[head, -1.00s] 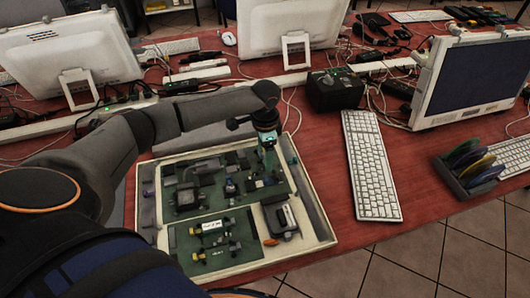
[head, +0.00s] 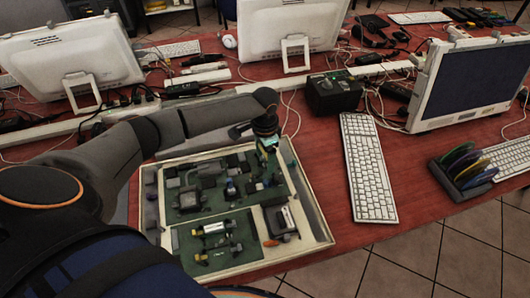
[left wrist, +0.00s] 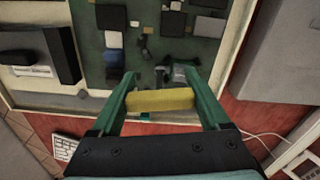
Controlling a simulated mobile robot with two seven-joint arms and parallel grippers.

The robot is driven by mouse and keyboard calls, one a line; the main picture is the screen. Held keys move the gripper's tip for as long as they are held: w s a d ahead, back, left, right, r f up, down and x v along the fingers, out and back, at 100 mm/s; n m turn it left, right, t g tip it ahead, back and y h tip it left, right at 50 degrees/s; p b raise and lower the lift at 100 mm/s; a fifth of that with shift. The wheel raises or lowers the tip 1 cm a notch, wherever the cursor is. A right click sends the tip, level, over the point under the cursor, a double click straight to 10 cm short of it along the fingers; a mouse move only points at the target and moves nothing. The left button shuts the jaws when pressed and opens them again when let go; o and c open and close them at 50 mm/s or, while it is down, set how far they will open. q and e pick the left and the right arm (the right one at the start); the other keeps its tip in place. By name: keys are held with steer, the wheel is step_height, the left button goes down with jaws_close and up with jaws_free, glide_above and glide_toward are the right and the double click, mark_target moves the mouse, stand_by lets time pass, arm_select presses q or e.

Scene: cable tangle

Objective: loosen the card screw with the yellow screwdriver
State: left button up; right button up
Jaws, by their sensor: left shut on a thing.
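My left gripper (head: 268,145) is over the far right part of an open cream case (head: 314,205) with green circuit boards (head: 238,224) inside. In the left wrist view the gripper's green fingers (left wrist: 160,98) are shut on the yellow screwdriver (left wrist: 160,100), whose yellow handle lies crosswise between them. Its shaft and tip cannot be made out. Below it the board (left wrist: 135,60) shows dark and pale chips near the case's edge. I cannot tell which part is the card screw. My right gripper is not in view.
A white keyboard (head: 368,168) lies right of the case. A black box (head: 334,92) stands behind it, with cables around. Monitors (head: 286,32) stand at the back, and a rack of coloured discs (head: 464,168) is at the right. Red table between case and keyboard is clear.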

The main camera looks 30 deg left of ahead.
arm_select(q)
steer(key=shift+n+p, duration=1.7)
steer(key=shift+p, duration=0.05)
steer(key=shift+n, duration=0.3)
steer(key=n, duration=0.5)
steer(key=shift+n, duration=0.5)
steer(key=n, duration=0.5)
steer(key=shift+n, duration=0.3)
steer(key=shift+r, duration=3.5)
steer(key=shift+r, duration=0.1)
